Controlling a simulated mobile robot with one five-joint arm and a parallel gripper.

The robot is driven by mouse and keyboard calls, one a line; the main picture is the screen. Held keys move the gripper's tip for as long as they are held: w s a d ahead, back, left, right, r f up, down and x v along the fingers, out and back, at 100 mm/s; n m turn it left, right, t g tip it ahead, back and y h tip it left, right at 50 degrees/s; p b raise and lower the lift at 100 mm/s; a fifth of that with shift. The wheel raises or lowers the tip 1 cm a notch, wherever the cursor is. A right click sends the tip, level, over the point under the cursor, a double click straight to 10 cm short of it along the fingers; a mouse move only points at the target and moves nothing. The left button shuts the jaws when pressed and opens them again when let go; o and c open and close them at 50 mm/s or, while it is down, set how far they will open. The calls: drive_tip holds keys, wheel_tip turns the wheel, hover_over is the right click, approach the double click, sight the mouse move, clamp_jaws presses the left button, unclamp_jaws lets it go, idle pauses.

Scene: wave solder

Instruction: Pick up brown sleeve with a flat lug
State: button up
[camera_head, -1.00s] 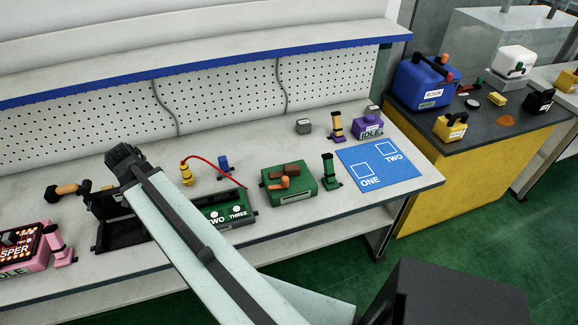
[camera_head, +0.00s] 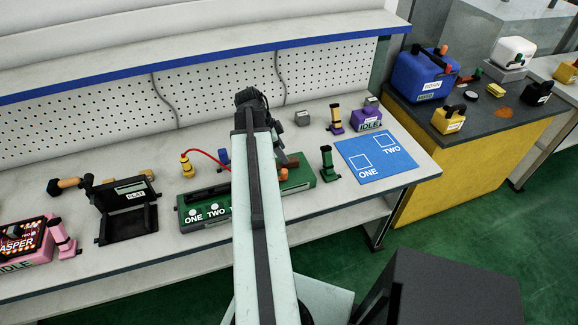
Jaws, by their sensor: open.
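A brown piece (camera_head: 291,160), which seems to be the sleeve, lies on top of the green box (camera_head: 303,180) in the middle of the bench. My arm covers much of it, and its lug cannot be made out.
A green stand (camera_head: 326,163) is close on the right, beside a blue mat (camera_head: 376,157) marked ONE and TWO. The pegboard (camera_head: 205,98) and blue-edged shelf rise behind.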

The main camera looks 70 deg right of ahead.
drive_tip(key=b+x, duration=0.5)
drive_tip(key=shift+s+a+f, duration=0.15)
drive_tip(key=shift+s, duration=0.05)
clamp_jaws()
wheel_tip(320, 180, up, 10)
drive_tip(key=p, duration=1)
drive_tip(key=shift+r+p, duration=0.25)
drive_tip(key=shift+p, duration=0.05)
